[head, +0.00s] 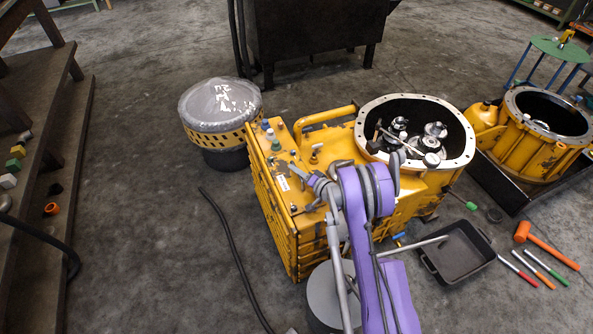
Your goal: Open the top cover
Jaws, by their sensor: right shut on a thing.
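The yellow transmission housing (400,213) stands on the floor in the middle. Its left, ribbed part has a flat yellow top cover (281,158) with small coloured caps and fittings on it. My right gripper (297,174) is at this cover, shut on a part of it; the wrist and fingers hide exactly which part. The cover appears to lie flat on the housing. The round opening (438,109) at the right shows metal gears inside. My left gripper is not in view.
A second yellow housing (522,152) stands at the right on a dark tray. A black pan (456,253), an orange hammer (545,243) and several screwdrivers lie front right. A plastic-covered drum (220,106) stands behind left.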

